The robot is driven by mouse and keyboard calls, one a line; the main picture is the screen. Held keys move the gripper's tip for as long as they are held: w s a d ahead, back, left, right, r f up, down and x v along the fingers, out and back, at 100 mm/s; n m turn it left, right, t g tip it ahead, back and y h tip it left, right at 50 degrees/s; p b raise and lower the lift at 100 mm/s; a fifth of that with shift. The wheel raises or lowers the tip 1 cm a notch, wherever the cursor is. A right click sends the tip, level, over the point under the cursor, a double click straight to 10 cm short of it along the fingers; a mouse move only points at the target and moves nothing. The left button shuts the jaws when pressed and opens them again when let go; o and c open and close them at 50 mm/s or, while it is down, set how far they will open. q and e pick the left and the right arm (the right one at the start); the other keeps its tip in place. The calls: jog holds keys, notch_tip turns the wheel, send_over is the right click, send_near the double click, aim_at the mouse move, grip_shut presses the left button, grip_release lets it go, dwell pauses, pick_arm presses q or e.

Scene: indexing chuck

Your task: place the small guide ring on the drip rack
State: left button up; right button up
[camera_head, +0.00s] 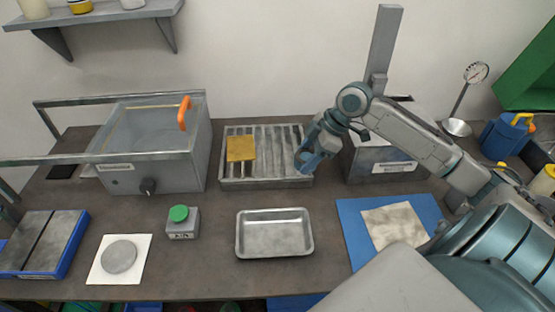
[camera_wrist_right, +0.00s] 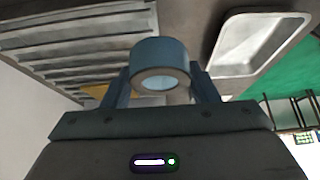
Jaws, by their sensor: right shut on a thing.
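The drip rack (camera_head: 278,150) is a grey slatted tray on the bench, centre back in the head view. It also shows at upper left in the right wrist view (camera_wrist_right: 60,45). My right gripper (camera_head: 307,163) is over the rack's right end in the head view, pointing down. In the wrist view its two fingers are shut on the small guide ring (camera_wrist_right: 150,52), a blue-grey ring with an open bore. The ring is small and mostly hidden by the gripper in the head view. I cannot tell its exact height above the slats. My left gripper is not in view.
A yellow plate (camera_head: 241,148) lies on the rack's left part. An empty metal tray (camera_head: 274,250) stands in front. A clear-lidded tank (camera_head: 150,170) is left of the rack, and a grey box (camera_head: 385,165) stands close on its right. The rack's middle slats are bare.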

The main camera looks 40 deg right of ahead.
jog(key=shift+w+a+r, duration=0.1)
jog(key=shift+w+a, duration=0.25)
jog(key=shift+w, duration=0.1)
jog(key=p, duration=0.2)
send_over(271, 169)
jog(key=s+d, duration=0.2)
jog(key=shift+w+f, duration=0.2)
jog(key=shift+f, duration=0.1)
jog(key=shift+w+a+f, duration=0.15)
jog(key=shift+w+a, duration=0.1)
jog(key=shift+w, duration=0.15)
jog(key=shift+f+p, duration=1)
jog(key=shift+f, duration=0.8)
jog(key=o, duration=1.4)
jog(key=shift+f, duration=0.1)
